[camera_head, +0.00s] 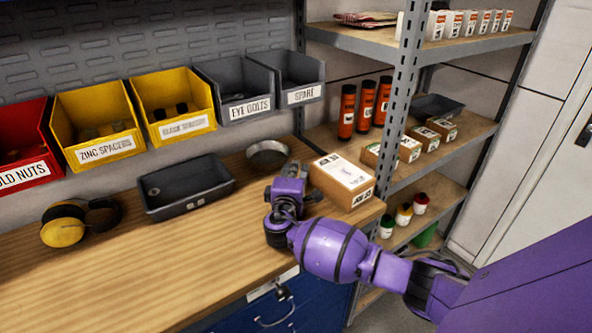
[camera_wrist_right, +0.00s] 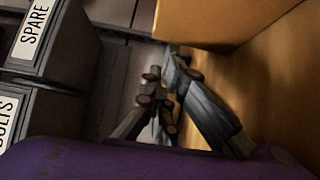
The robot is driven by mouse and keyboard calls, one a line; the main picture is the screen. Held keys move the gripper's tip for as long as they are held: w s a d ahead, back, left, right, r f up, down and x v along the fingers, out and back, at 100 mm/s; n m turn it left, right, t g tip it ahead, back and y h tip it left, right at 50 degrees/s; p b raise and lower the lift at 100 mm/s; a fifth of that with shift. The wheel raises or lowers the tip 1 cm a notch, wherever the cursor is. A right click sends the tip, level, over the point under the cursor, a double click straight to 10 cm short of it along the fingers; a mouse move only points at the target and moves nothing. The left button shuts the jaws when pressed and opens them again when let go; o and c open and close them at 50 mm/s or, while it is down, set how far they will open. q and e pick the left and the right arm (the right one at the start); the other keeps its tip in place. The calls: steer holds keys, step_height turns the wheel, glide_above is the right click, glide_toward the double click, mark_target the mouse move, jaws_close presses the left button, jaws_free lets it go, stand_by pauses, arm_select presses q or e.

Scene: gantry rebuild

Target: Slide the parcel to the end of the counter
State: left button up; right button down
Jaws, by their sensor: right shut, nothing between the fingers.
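The parcel, a brown cardboard box (camera_head: 342,179) with a white top and printed markings, sits upright on the wooden counter (camera_head: 130,265) close to its right end. My right gripper (camera_head: 297,170) is just left of the parcel, low over the counter, with its fingers pointing to the back wall. In the right wrist view the shut, empty fingers (camera_wrist_right: 160,98) show below the parcel's side (camera_wrist_right: 215,18). I cannot tell whether the gripper touches the parcel. My left gripper is out of view.
A round metal dish (camera_head: 268,153) lies behind my right gripper. A dark tray (camera_head: 187,205) and yellow ear defenders (camera_head: 63,225) are farther left. Labelled bins (camera_head: 245,92) line the back wall. A metal shelf unit (camera_head: 403,80) stands beyond the counter's right end. The front left counter is clear.

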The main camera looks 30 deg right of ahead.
steer(key=v, duration=1.2)
